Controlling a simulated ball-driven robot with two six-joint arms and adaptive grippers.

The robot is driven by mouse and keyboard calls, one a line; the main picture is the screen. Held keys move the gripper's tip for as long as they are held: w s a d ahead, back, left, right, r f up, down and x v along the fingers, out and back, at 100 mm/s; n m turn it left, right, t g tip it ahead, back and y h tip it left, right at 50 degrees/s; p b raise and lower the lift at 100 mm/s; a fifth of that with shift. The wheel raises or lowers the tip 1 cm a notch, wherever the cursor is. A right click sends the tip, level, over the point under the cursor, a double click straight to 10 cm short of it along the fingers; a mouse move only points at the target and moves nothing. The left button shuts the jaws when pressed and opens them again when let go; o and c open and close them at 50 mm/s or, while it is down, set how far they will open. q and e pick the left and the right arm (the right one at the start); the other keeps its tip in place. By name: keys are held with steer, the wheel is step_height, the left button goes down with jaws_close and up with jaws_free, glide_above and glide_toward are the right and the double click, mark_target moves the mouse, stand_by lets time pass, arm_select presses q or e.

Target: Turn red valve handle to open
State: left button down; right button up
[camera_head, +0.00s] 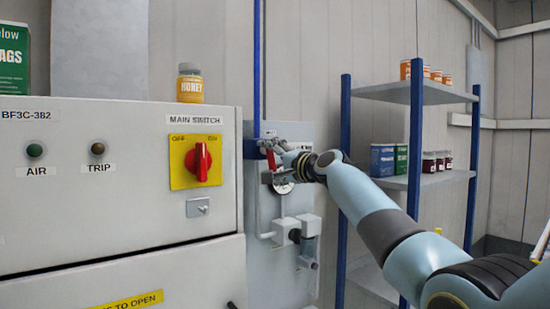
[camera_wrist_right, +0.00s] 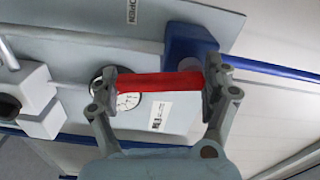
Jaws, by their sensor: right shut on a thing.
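The red valve handle (camera_head: 271,159) is on the grey wall panel right of the switch cabinet in the head view. My right gripper (camera_head: 274,163) reaches it from the right and partly covers it. In the right wrist view the red handle (camera_wrist_right: 160,85) spans the gap between the two fingers, touching both. My right gripper is shut on it. The blue valve body (camera_wrist_right: 190,50) is just behind the handle. A round gauge (camera_wrist_right: 128,101) is partly hidden behind the handle and finger. My left gripper is in neither view.
The grey cabinet (camera_head: 100,200) with a red main switch (camera_head: 198,162) stands close on the left. A honey jar (camera_head: 189,84) is on top. A blue-framed shelf (camera_head: 415,185) with jars and tins stands behind my right arm. A blue pipe (camera_head: 257,60) runs up the wall.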

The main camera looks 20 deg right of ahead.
steer(key=shift+s+a+f+m+p, duration=0.1)
steer(key=shift+a+m+p, duration=0.2)
steer(key=shift+m+p, duration=0.65)
steer(key=shift+m, duration=0.35)
steer(key=o, duration=1.6)
steer(key=v, duration=1.2)
